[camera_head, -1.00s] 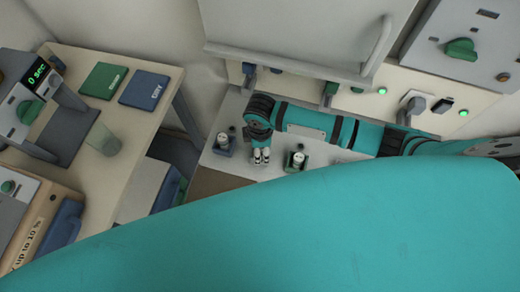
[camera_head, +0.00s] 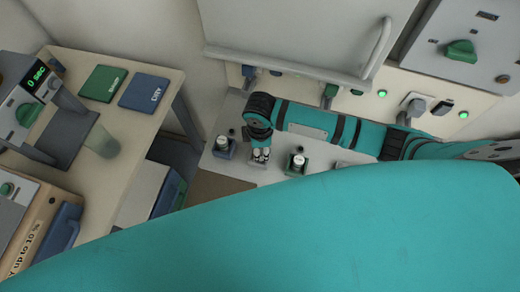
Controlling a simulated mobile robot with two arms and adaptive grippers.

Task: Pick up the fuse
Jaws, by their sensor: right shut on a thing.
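My right arm comes in from the right across the white bench top. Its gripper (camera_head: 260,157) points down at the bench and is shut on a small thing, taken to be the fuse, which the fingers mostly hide. A small white cylinder (camera_head: 222,141) stands in a blue holder (camera_head: 226,154) just left of the gripper. Another white cylinder (camera_head: 298,160) stands in a green holder (camera_head: 291,171) to the right of it. My left gripper is not in view.
The white furnace front (camera_head: 290,35) with its handle stands behind the bench, above a row of plugs and green lights. A side table (camera_head: 150,118) at left carries green and blue booklets, a greenish glass (camera_head: 101,141) and a timer device. My large teal arm link blocks the lower right.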

